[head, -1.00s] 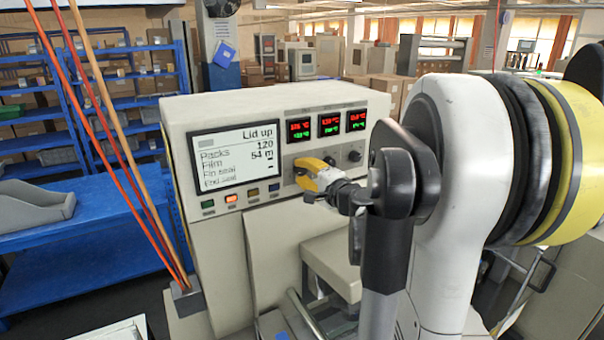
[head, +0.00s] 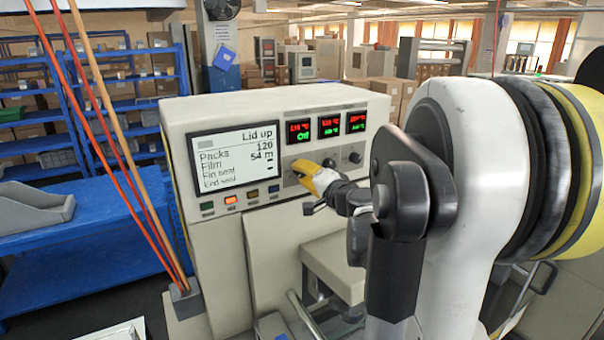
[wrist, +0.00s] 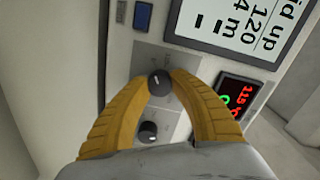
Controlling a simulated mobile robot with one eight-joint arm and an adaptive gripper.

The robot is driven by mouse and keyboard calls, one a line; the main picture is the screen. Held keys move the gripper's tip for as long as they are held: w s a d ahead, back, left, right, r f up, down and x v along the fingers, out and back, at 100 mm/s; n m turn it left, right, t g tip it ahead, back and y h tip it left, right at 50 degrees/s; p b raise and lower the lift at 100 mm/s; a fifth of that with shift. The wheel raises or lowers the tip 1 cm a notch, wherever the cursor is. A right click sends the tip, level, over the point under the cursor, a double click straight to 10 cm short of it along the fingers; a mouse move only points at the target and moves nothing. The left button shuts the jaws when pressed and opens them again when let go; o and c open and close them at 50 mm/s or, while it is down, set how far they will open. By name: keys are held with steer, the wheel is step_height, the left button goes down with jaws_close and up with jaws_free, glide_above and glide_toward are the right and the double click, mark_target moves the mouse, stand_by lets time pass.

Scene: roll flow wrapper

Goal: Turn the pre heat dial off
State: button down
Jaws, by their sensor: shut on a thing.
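The dark round dial (wrist: 158,83) with a pale pointer mark sits between the yellow fingers of my gripper (wrist: 160,80) in the wrist view. The fingers are shut on its sides. In the head view my gripper (head: 304,174) is at the leftmost dial place on the cream machine (head: 270,98), under the left small display, and hides that dial. The left display (head: 299,131) shows a red line above a green "Off". Whether this dial is labelled pre heat is too small to read.
A second dial (wrist: 149,130) lies close to the held one, between my fingers. The right dial (head: 354,157) is clear of the gripper. A large screen (head: 236,157) reads "Lid up", with coloured buttons (head: 231,200) below it. Orange and red rods stand at the front left.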

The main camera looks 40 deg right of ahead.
steer(key=c, duration=1.1)
jaws_free()
steer(key=v, duration=1.2)
